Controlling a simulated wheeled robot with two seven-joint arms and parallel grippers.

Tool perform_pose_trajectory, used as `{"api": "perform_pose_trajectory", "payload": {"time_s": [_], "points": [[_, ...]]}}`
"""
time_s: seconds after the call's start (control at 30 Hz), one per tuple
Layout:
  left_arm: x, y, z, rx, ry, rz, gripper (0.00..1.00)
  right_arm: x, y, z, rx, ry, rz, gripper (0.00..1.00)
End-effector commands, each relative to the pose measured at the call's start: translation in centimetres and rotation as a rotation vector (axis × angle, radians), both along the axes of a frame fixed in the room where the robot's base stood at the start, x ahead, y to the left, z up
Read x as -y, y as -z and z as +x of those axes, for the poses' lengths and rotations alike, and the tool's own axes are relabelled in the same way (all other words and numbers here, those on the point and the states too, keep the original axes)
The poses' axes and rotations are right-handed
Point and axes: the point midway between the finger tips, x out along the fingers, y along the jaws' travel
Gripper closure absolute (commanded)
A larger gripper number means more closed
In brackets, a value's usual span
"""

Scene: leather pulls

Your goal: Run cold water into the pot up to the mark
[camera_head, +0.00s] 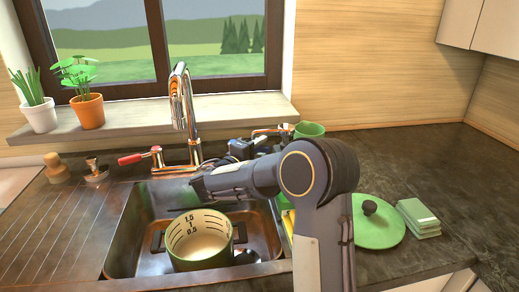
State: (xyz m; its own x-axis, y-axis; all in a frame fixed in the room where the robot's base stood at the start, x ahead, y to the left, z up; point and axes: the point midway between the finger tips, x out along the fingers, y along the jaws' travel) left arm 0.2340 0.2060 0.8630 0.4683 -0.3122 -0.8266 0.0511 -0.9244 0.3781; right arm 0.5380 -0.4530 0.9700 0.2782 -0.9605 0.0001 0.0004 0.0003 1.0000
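The green pot (201,246) stands upright in the sink, under the tap. Its pale inside wall shows the marks 0.5, 1 and 1.5. Its bottom looks pale, and I cannot tell whether it holds water. The tall chrome tap (193,125) arches over the basin, and no stream shows from it. A red-handled lever (132,158) is left of the tap. My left gripper is out of view.
The steel sink (128,236) is set in a dark counter. A green lid (376,230) and folded green cloths (418,217) lie at right. A green mug (309,129) stands behind my arm. Potted plants (88,108) stand on the sill. The back right counter is clear.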

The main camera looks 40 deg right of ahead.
Motion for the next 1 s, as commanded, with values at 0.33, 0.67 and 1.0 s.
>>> {"api": "perform_pose_trajectory", "payload": {"time_s": [0.33, 0.67, 1.0], "points": [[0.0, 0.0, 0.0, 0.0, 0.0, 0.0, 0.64, 0.0, 0.0, 0.0, 0.0, 0.0, 0.0, 1.0], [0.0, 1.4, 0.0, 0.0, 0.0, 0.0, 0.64, -1.1, 0.4, -0.4, 0.005, 0.135, -0.002, 1.0], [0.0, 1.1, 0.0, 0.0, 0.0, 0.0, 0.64, -2.4, 0.0, -1.3, 0.0, 0.348, 0.002, 1.0]]}}
